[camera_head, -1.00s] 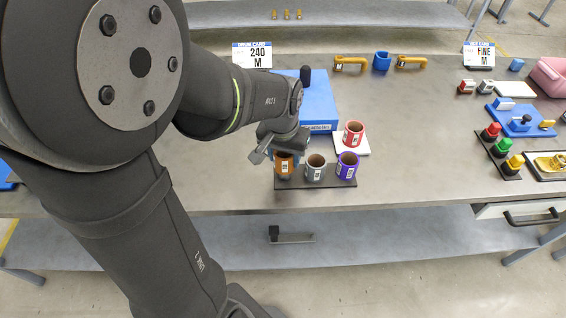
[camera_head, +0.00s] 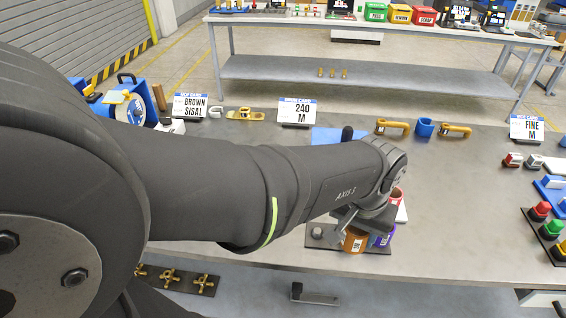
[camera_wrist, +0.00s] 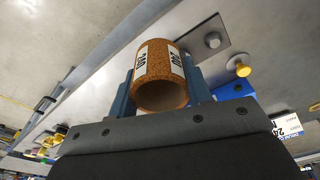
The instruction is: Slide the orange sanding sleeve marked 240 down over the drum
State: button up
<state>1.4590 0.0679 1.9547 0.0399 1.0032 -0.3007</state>
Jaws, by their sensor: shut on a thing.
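The orange sanding sleeve (camera_wrist: 160,62) is between the blue fingers of my gripper (camera_wrist: 160,85) in the wrist view, its open end facing the camera. Its white labels read sideways, apparently 240. In the head view, my gripper (camera_head: 358,222) is shut on the orange sleeve (camera_head: 353,241), seemingly above the dark sleeve rack (camera_head: 325,244). The rack's left peg (camera_head: 317,232) is bare. The drum (camera_head: 347,133), a black rounded post, stands by the blue base (camera_head: 328,135), behind my arm. The base is mostly hidden.
A purple sleeve (camera_head: 385,238) and a red sleeve (camera_head: 397,194) are close beside my gripper; the grey one is hidden. A 240 M card (camera_head: 297,112) stands behind my arm.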

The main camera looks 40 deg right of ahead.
jog(key=shift+o, duration=0.6)
jog(key=shift+c, duration=0.6)
jog(key=w+d+r, duration=0.3)
jog(key=w+d, duration=0.3)
jog(key=d, duration=0.3)
jog(key=w+d+r, duration=0.3)
jog(key=w+d, duration=0.3)
jog(key=d, duration=0.4)
jog(key=w+d, duration=0.3)
jog(key=w, duration=0.2)
jog(key=w+d, duration=0.4)
jog(key=w, duration=0.2)
jog(key=w+d, duration=0.4)
jog(key=w, duration=0.1)
jog(key=shift+w+r, duration=0.15)
jog(key=shift+r, duration=0.05)
jog(key=shift+w+f, duration=0.2)
jog(key=shift+f, duration=1.95)
